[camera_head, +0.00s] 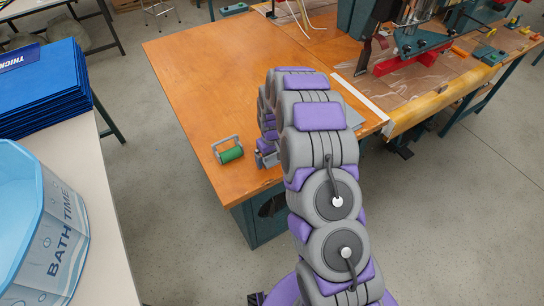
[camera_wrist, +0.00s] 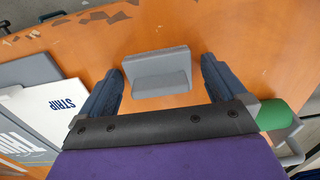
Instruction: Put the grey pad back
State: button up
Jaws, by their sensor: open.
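In the wrist view, my gripper (camera_wrist: 163,70) is open over the orange-brown tabletop, with a dark finger on each side. A grey L-shaped block (camera_wrist: 158,72), with an upright back and a flat foot, shows between the fingers. Gaps show on both sides, so the fingers do not grip it. I cannot tell for sure which grey thing is the task's pad. In the head view my arm hides most of this area.
A green roller with a metal handle (camera_head: 230,152) lies near the table's front edge; its green part shows at the wrist view's right (camera_wrist: 274,115). A machine with a red base (camera_head: 405,62) stands at the back right. The left of the wooden table (camera_head: 190,75) is clear.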

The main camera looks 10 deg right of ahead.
jog(key=shift+a, duration=0.25)
jog(key=shift+d, duration=0.2)
dwell(0.3)
notch_tip(320, 180, up, 12)
jog(key=p, duration=0.3)
jog(key=s+a+r+m, duration=0.1)
jog(key=s+r, duration=1.5)
jog(key=s, duration=0.1)
jog(key=s+r+m+g, duration=0.1)
jog(key=s+r, duration=0.3)
jog(key=s, duration=2.1)
jog(key=shift+d+r+m+g, duration=0.15)
jog(key=shift+d+m+g, duration=0.25)
jog(key=shift+m, duration=0.4)
